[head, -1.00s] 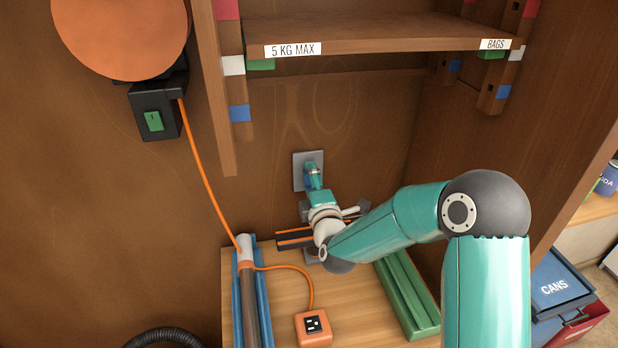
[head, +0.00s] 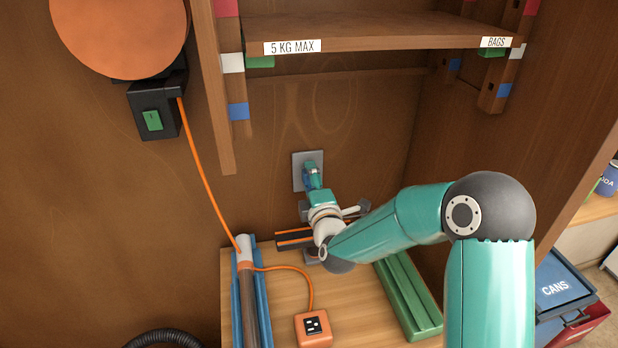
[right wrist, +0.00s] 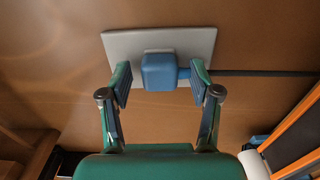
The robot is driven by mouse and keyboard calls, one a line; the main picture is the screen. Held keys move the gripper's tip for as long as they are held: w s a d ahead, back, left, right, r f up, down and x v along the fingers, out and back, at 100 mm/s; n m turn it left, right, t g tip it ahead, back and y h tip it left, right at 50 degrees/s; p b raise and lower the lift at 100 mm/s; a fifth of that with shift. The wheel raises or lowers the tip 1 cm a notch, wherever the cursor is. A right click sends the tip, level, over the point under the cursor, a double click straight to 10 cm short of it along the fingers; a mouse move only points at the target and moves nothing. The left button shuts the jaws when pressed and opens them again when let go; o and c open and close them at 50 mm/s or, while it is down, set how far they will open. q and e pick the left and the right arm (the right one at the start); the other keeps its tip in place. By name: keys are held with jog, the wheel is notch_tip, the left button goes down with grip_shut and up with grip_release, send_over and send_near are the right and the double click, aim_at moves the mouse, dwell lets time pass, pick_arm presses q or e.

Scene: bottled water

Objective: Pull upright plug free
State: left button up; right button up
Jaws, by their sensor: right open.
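A blue plug (right wrist: 159,71) sits in a grey wall plate (right wrist: 117,44) on the brown back wall, with a dark cord running to the right in the right wrist view. In the head view the plate (head: 298,172) stands above the lower shelf, and the plug is mostly hidden behind my right gripper (head: 311,172). In the right wrist view my right gripper (right wrist: 160,84) is open, one finger on either side of the plug. A gap shows on the plug's left; its right side with the cord is close to the other finger. My left gripper is not in view.
An orange socket box (head: 314,328) lies on the wooden lower shelf between a blue rail holding a pole and a green rail (head: 408,296). A shelf labelled 5 KG MAX (head: 370,34) hangs above. A black switch box (head: 155,112) is on the left wall.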

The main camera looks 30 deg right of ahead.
jog(key=shift+b, duration=0.35)
dwell(0.3)
grip_shut()
dwell(0.4)
jog(key=shift+s+a+f, duration=0.1)
jog(key=shift+s, duration=0.1)
jog(key=shift+b+v, duration=0.95)
jog(key=shift+v, duration=1.85)
